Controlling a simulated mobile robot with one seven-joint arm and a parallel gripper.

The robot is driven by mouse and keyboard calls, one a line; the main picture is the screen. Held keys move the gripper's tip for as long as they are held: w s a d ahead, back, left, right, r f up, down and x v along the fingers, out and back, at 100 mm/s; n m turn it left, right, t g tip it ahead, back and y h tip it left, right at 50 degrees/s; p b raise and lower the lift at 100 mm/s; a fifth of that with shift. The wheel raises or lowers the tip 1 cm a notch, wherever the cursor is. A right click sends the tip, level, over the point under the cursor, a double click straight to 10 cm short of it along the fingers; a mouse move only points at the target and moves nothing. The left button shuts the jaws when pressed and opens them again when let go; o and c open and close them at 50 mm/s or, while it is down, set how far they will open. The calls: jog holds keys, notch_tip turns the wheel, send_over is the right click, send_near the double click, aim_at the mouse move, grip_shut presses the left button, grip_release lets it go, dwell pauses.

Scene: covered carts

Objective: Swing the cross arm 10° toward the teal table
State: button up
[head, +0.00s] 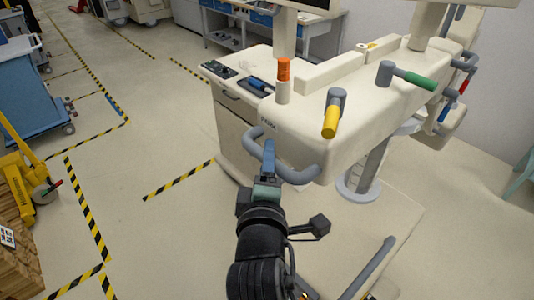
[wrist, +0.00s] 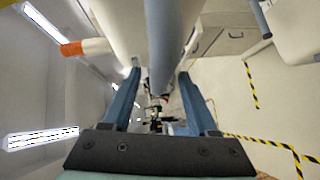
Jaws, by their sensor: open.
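The cross arm (head: 350,120) is the long beige body at the upper middle of the head view, with a grey handle bar (head: 298,175) along its near end. My gripper (head: 268,150) is at that handle, its blue fingers pointing up. In the wrist view my gripper (wrist: 160,70) is open, and the grey bar (wrist: 163,40) appears between its two blue fingers. I cannot tell whether either finger touches it. A teal piece of furniture (head: 521,174), likely the teal table, is only partly in view at the right edge.
A cabinet (head: 232,105) stands behind. A blue cart (head: 30,95) and yellow pallet truck (head: 22,185) are at left. Floor at right is clear.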

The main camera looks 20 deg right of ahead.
jog(key=shift+x, duration=0.8)
grip_shut()
dwell(1.1)
